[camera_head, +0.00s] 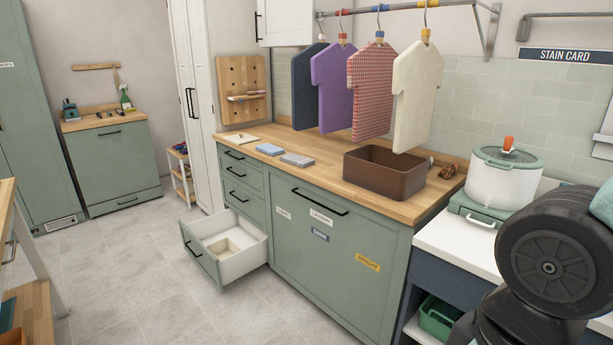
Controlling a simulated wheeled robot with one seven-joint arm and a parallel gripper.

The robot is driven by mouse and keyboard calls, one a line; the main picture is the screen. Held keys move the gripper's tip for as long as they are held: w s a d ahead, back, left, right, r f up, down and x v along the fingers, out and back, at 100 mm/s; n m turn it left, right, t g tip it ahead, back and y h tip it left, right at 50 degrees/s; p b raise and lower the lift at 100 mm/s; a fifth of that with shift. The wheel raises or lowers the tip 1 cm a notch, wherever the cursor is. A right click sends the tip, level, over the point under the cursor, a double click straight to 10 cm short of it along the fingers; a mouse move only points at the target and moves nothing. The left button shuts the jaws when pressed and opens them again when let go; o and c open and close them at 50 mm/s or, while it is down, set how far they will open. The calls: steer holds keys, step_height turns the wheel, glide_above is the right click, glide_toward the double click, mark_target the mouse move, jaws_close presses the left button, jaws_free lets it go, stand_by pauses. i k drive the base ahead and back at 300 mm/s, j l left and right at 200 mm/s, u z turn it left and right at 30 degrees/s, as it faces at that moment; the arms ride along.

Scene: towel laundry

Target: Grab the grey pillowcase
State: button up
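A small grey folded cloth (297,160), which looks like the grey pillowcase, lies flat on the wooden countertop (330,178), left of the brown bin. A blue folded cloth (269,149) lies just to its left, and a flat cream piece (240,139) lies farther left. Part of my arm shows large at the lower right, far from the cloths. My gripper is not in view.
A brown bin (379,178) stands on the counter. Several shirt shapes hang above from a rail (400,9). The lowest drawer (207,259) is pulled open over the floor. A white pot (500,174) stands at right. The tiled floor (130,270) is mostly clear.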

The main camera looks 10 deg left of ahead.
mark_target(292, 158)
steer(key=i+j+u, duration=0.2)
steer(key=i+u, duration=0.15)
steer(key=i, duration=0.3)
steer(key=i+u, duration=0.35)
steer(key=i, duration=0.3)
steer(key=i+l+u, duration=0.1)
steer(key=i+u, duration=0.3)
steer(key=i, duration=0.3)
steer(key=i+j+z, duration=0.1)
steer(key=i+z, duration=0.2)
steer(key=i, duration=0.25)
steer(key=i+j+z, duration=0.35)
steer(key=i, duration=0.2)
steer(key=i+j+z, duration=0.3)
steer(key=i, duration=0.25)
